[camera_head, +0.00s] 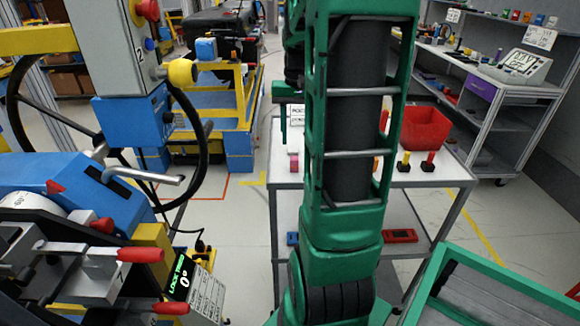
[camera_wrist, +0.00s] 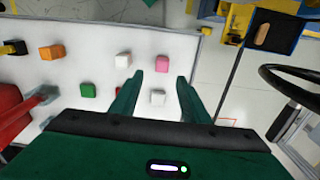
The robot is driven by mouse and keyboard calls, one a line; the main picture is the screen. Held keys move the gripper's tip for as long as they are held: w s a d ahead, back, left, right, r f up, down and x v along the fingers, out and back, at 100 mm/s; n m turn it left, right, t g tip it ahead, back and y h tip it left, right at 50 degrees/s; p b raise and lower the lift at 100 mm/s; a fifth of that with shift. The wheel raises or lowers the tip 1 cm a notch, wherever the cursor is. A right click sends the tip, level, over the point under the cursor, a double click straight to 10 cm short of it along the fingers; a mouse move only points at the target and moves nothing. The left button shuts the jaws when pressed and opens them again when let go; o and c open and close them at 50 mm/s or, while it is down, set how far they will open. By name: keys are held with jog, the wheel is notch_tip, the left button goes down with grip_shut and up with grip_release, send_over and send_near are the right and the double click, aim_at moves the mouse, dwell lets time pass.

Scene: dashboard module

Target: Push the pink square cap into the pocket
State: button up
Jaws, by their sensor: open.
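The pink square cap (camera_wrist: 162,63) sits on the white table top in the wrist view, just beyond my fingertips and slightly right of the middle. It also shows small at the table's left edge in the head view (camera_head: 294,161). My gripper (camera_wrist: 157,76) is open, with its two green fingers apart and no object clamped between them. In the head view my arm hides much of the table and most of the gripper. I cannot make out the pocket with certainty.
Another white cap (camera_wrist: 122,60), a green cap (camera_wrist: 88,90) and an orange cap (camera_wrist: 51,53) lie left on the table. A red bin (camera_head: 427,128) and stamp-like pieces stand right on the table (camera_head: 455,178). A steering wheel (camera_head: 190,150) and blue machinery are at left.

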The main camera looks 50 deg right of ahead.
aim_at(294, 158)
jog(key=shift+a+f, duration=0.2)
jog(key=shift+f, duration=1.45)
jog(key=shift+a+f, duration=0.15)
jog(key=shift+f, duration=1.5)
jog(key=shift+c, duration=0.3)
grip_shut()
